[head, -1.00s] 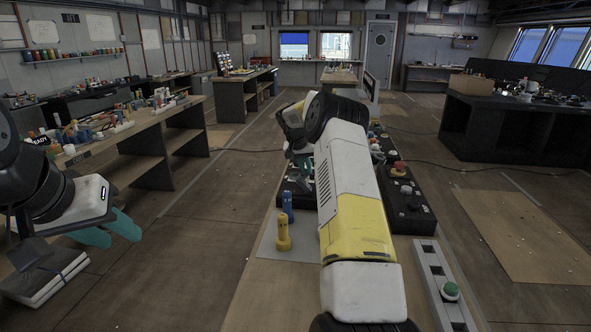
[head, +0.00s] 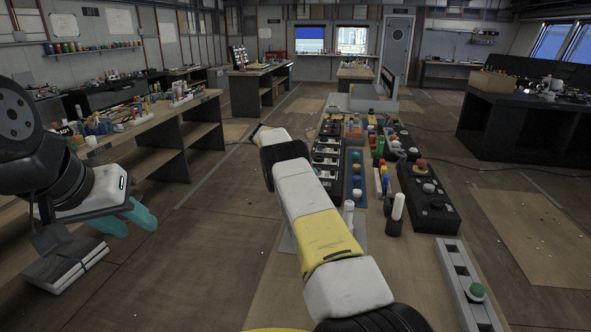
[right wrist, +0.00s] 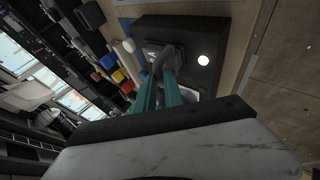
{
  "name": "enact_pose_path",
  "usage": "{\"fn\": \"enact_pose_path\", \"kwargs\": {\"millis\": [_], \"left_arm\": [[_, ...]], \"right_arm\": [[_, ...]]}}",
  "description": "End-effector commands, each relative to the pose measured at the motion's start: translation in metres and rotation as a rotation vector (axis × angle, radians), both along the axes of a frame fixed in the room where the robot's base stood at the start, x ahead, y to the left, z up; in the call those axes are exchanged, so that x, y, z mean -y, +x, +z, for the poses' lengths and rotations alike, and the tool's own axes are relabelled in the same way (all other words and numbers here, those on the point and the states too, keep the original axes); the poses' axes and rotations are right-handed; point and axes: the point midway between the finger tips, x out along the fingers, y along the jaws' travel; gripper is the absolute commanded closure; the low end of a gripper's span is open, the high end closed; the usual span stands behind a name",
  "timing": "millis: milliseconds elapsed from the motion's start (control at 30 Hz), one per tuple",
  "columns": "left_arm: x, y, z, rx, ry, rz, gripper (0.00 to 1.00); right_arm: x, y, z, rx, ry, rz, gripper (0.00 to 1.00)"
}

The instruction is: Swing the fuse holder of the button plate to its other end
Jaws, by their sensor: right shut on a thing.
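The button plate (right wrist: 205,32) is a black block with a round white button (right wrist: 203,60) in the right wrist view. Its fuse holder (right wrist: 166,57) looks like a dark grey bent handle standing over a dark, lettered patch. My right gripper (right wrist: 160,92), with teal fingers, is shut on this handle; the fingers hide part of it and of the plate. In the head view my right arm covers that gripper, and I cannot tell there which black block it holds. My left gripper (head: 132,222) hangs at the left, empty, its teal fingers slightly apart.
A grey strip with a green button (head: 475,292) lies at the front right. A workbench (head: 150,125) with small items stands left. The floor between is clear.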

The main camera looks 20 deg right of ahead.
Motion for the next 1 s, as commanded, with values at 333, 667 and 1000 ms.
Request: {"fn": "enact_pose_path", "kwargs": {"millis": [333, 667, 1000], "left_arm": [[0.0, 0.0, 0.0, 0.0, 0.0, 0.0, 0.64], [0.0, 0.0, 0.0, 0.0, 0.0, 0.0, 0.64], [0.0, 0.0, 0.0, 0.0, 0.0, 0.0, 0.64]], "right_arm": [[-0.0058, 0.0006, -0.0119, -0.003, 0.014, 0.006, 1.0], [-0.0078, 0.0008, -0.0141, -0.004, 0.018, 0.008, 0.84], [-0.0052, 0.0006, -0.0103, -0.003, 0.012, 0.004, 0.66]]}}
